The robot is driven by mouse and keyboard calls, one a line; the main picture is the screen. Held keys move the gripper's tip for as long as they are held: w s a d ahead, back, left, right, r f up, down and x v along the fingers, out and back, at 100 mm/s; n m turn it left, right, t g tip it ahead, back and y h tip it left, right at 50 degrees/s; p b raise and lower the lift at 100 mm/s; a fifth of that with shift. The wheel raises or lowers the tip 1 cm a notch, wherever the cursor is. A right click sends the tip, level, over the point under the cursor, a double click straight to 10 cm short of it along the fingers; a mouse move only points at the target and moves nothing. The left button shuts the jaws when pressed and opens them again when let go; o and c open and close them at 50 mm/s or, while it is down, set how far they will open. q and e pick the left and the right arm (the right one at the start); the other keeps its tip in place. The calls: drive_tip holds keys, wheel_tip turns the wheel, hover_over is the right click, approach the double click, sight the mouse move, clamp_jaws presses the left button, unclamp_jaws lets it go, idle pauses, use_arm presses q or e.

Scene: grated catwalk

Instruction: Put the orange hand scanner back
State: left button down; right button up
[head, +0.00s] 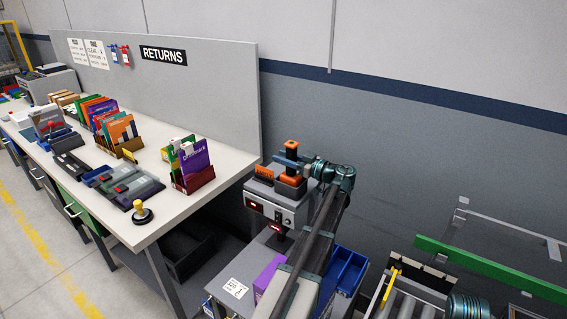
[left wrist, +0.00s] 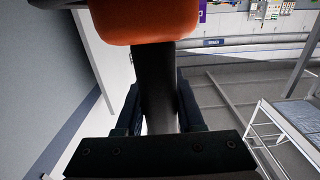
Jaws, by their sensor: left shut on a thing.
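The orange hand scanner (head: 291,146) is held upright above a grey dock unit. My left gripper (head: 289,163) is shut on its dark handle. In the left wrist view the scanner's orange head (left wrist: 145,20) is at the top, and its dark handle (left wrist: 155,85) runs down between the fingers of my left gripper (left wrist: 153,110). The dock unit (head: 285,211) has a small red display and dark cradles on top, with orange parts in them. Whether the scanner touches a cradle, I cannot tell. My right gripper is not in view.
A long white returns table (head: 225,168) stands at the left with folders, trays and a yellow-topped stamp (head: 142,211). A purple item (head: 268,275) and blue bins (head: 346,270) are below the dock unit. A roller conveyor with a green rail (head: 490,268) is at the right.

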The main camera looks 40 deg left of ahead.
use_arm(q)
drive_tip(key=shift+f, duration=0.1)
drive_tip(key=c, duration=0.5)
unclamp_jaws()
drive_tip(key=shift+r, duration=0.3)
drive_tip(key=d, duration=0.8)
drive_tip(key=w+d, duration=0.1)
drive_tip(key=d, duration=0.3)
drive_tip(key=shift+w+f, duration=0.1)
